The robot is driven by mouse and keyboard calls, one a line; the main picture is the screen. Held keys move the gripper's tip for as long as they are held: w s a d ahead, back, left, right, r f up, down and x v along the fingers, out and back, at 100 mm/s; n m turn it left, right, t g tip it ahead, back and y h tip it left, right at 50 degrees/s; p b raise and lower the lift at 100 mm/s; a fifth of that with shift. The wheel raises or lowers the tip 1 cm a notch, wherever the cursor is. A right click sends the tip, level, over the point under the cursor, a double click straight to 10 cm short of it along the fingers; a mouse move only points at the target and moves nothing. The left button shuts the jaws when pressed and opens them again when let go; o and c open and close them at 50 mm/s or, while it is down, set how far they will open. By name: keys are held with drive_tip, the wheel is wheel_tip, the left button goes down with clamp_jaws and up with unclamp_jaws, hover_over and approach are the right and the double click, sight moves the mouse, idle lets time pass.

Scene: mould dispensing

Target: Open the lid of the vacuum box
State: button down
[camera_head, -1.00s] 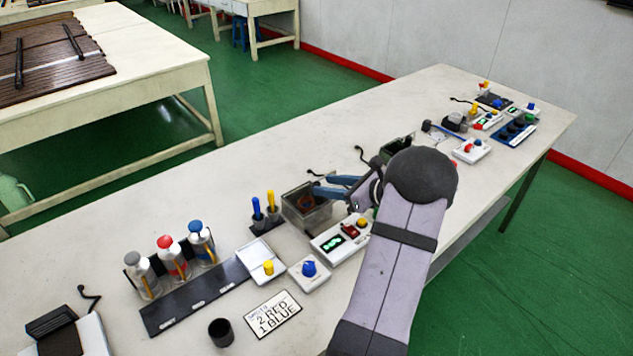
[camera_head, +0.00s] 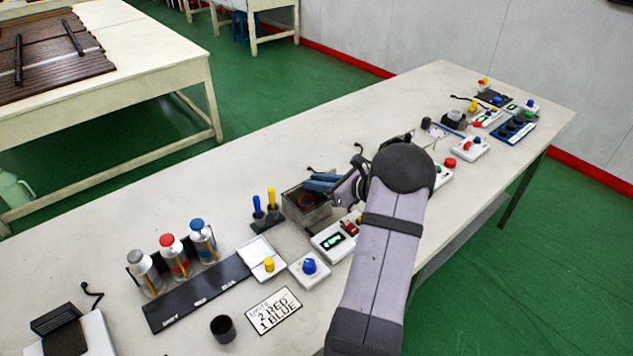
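The vacuum box (camera_head: 306,214) is a small grey see-through box near the middle of the table, with a round reddish-brown thing inside. I cannot make out whether its lid is a clear cover on top. My gripper (camera_head: 313,182), with blue fingers, is at the box's upper right rim, reaching in from the right. The two fingers lie nearly one over the other in this view, so the gap between them is unclear. Whether they touch the box or lid cannot be told. My arm and wrist hide the table just right of the box.
A white control panel (camera_head: 334,240) with a green display stands in front of the box. A holder with blue and yellow sticks (camera_head: 265,214) is to its left. The table behind the box is mostly clear.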

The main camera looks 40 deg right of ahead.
drive_tip(key=d, duration=0.9)
drive_tip(key=shift+d+b, duration=0.4)
drive_tip(key=shift+b, duration=0.05)
drive_tip(key=c, duration=1.6)
unclamp_jaws()
drive_tip(key=shift+b+v, duration=1.05)
drive_tip(key=shift+v, duration=2.6)
